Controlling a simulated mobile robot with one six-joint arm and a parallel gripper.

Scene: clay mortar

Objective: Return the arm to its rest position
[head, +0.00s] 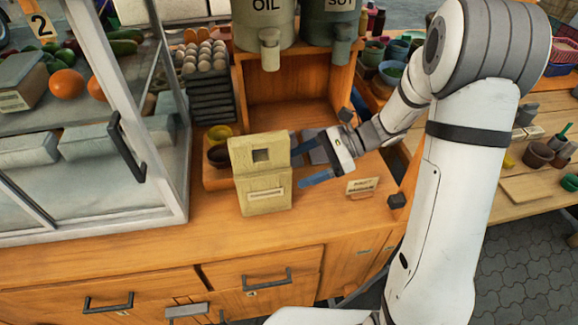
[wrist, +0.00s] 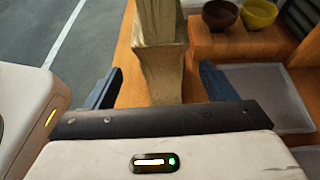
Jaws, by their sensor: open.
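My gripper (head: 308,166) is open over the wooden counter, with its blue fingers pointing left. A pale yellow block-shaped box (head: 262,172) with a square hole and a label stands upright on the counter just left of the fingertips. In the wrist view the same box (wrist: 160,50) stands beyond and between the two open fingers (wrist: 158,85). Nothing is held between the fingers. My white arm reaches in from the right side of the head view.
A glass case (head: 80,130) stands at left. Two dispensers, one marked OIL (head: 264,25), stand above a wooden shelf. A brown bowl (wrist: 219,14) and a yellow bowl (wrist: 258,13) sit near the box. A small sign (head: 362,186) stands right of my gripper. The front counter strip is clear.

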